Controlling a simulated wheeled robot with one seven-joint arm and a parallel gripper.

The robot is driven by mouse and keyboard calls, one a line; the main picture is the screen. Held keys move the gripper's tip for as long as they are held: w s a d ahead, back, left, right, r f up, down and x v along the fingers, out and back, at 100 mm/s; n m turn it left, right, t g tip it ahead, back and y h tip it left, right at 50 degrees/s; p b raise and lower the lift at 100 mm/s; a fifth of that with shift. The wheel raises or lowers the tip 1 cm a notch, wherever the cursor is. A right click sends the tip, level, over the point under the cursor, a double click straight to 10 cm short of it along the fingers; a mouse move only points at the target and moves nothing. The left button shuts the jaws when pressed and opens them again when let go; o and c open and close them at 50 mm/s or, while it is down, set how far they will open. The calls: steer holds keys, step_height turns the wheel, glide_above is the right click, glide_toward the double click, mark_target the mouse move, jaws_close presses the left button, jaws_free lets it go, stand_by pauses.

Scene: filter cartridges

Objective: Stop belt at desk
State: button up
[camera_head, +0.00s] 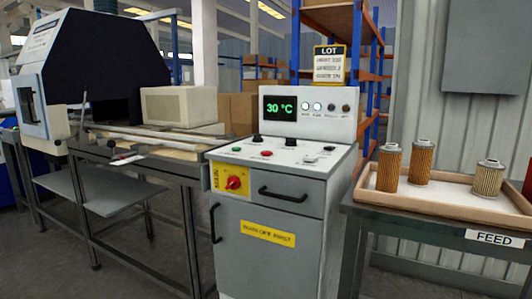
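The control desk (268,220) stands in the middle, a grey cabinet with a sloped top panel. The panel carries a green button (237,149), a red button (267,153) and several dark switches. A red rotary switch (233,183) sits on a yellow plate on the desk's front left. The display (279,107) reads 30 °C in green. Small lamps beside it include lit whitish ones. The belt line (150,141) runs left of the desk, into a dark-hooded machine (88,55). I cannot tell whether the belt moves. My gripper is not in view.
At right, a tray (455,205) with three filter cartridges (421,162) stands on a table marked FEED (494,238). A LOT sign (329,63) stands above the desk's display housing. Shelves with boxes are behind. Black handles (283,194) stick out from the desk front.

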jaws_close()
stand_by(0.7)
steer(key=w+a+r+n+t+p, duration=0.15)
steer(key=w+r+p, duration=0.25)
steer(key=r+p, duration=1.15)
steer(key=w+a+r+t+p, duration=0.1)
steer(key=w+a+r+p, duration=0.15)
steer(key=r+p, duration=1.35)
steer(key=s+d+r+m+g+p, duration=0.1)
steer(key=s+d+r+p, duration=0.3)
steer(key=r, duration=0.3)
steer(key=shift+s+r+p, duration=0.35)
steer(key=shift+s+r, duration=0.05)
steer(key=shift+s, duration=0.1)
